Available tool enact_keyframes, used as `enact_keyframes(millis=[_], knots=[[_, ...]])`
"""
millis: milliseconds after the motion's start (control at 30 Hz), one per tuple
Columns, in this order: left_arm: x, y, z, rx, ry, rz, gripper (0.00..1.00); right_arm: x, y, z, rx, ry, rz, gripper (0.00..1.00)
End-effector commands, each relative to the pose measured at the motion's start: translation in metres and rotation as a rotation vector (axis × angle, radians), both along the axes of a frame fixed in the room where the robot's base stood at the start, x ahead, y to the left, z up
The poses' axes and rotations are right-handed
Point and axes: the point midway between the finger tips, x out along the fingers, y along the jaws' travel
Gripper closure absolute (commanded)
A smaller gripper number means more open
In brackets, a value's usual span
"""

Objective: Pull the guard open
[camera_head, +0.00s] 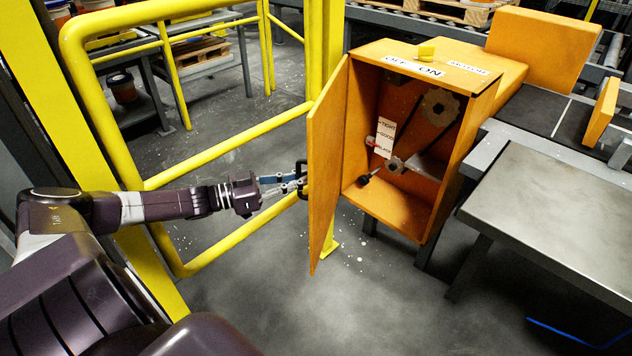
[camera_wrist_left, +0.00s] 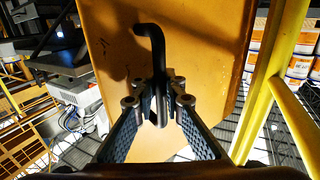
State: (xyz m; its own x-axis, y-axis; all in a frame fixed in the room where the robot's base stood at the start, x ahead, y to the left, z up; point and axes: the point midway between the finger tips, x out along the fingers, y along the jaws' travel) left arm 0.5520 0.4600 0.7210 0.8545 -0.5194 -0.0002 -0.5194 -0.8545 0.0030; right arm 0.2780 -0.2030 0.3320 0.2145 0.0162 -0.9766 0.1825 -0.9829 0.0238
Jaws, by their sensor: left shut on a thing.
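The guard (camera_head: 328,150) is an orange door panel on the left side of an orange box (camera_head: 440,225). It stands swung out, and the inside of the box shows. My left gripper (camera_head: 292,183) reaches in from the left at the guard's outer face. In the left wrist view the orange guard (camera_wrist_left: 205,45) fills the middle, with a black bent handle (camera_wrist_left: 152,35) on it. My left gripper (camera_wrist_left: 160,108) is shut on the handle's lower part. My right gripper is not in view.
Inside the box are toothed wheels (camera_head: 437,106) and a tag (camera_head: 385,138) reading TIGHT, GOOD, SLACK. A yellow rail frame (camera_head: 225,145) stands behind my left arm. A grey table (camera_head: 560,200) stands right. Floor below the guard is clear.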

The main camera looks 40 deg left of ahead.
Motion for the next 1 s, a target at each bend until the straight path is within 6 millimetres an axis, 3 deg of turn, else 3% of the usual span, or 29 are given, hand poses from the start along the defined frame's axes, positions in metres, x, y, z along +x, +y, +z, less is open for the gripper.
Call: enact_keyframes(millis=[567,600,733,1000], knots=[[-0.0058,0.0064,-0.0045,-0.001,0.008,-0.009,1.00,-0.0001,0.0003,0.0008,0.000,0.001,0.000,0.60],[-0.0058,0.0064,-0.0046,-0.001,0.008,-0.009,0.88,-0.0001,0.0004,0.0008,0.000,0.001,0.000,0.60],[-0.0051,0.0071,-0.0037,-0.001,0.006,-0.007,0.74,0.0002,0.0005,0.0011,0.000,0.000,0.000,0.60],[-0.0038,0.0082,-0.0018,0.000,0.002,-0.004,0.74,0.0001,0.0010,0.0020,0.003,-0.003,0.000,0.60]])
